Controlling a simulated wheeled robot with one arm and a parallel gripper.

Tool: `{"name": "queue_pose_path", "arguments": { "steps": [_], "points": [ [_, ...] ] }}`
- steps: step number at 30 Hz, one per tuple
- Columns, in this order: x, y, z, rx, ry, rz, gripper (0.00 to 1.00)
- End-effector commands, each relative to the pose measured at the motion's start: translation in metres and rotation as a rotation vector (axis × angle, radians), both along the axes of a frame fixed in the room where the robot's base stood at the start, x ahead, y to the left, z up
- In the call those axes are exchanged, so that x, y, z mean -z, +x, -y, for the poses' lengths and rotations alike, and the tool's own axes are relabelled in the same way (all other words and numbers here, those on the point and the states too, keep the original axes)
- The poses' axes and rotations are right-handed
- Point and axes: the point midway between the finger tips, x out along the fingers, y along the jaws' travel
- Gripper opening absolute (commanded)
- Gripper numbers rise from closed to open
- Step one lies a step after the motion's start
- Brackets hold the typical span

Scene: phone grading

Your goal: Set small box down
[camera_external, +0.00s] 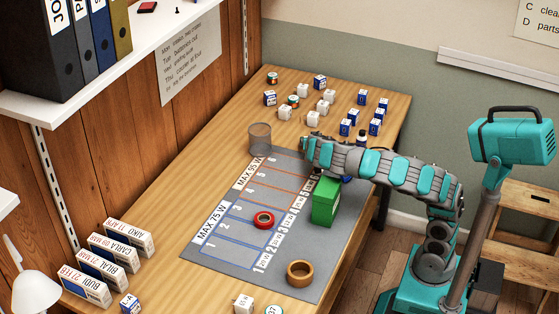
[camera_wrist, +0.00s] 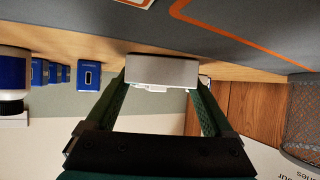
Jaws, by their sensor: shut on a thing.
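The small box (camera_wrist: 162,70) is pale grey-white and sits between the two fingers of my gripper (camera_wrist: 162,85) in the wrist view. The fingers are shut on its two sides. In the external view my gripper (camera_external: 308,147) is over the far right part of the grey mat (camera_external: 222,258), and the arm largely hides the box there. I cannot tell whether the box touches the mat. The mat has numbered cells in blue and orange outline.
A green box (camera_external: 325,202) stands close below my arm. A red tape roll (camera_external: 263,219) and a tan ring (camera_external: 300,273) lie on the mat. A mesh cup (camera_external: 260,138) stands left of my gripper. Several white and blue boxes (camera_external: 320,82) stand at the table's far end.

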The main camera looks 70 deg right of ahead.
Motion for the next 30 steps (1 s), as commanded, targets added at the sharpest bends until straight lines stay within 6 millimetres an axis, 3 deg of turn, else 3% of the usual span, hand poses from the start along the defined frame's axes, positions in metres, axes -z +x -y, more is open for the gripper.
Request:
{"name": "queue_pose_path", "arguments": {
  "steps": [3, 4, 7, 18, 30],
  "points": [
    [0.003, 0.0, 0.0, 0.0, 0.0, 0.0, 0.31],
    [0.003, 0.0, 0.0, 0.0, 0.0, 0.0, 0.88],
    [0.002, 0.0, 0.0, 0.0, 0.0, 0.0, 0.99],
    [-0.002, -0.001, -0.003, -0.001, 0.0, 0.0, 1.0],
    [-0.037, -0.025, -0.065, -0.005, -0.001, 0.003, 1.0]
  ]
}}
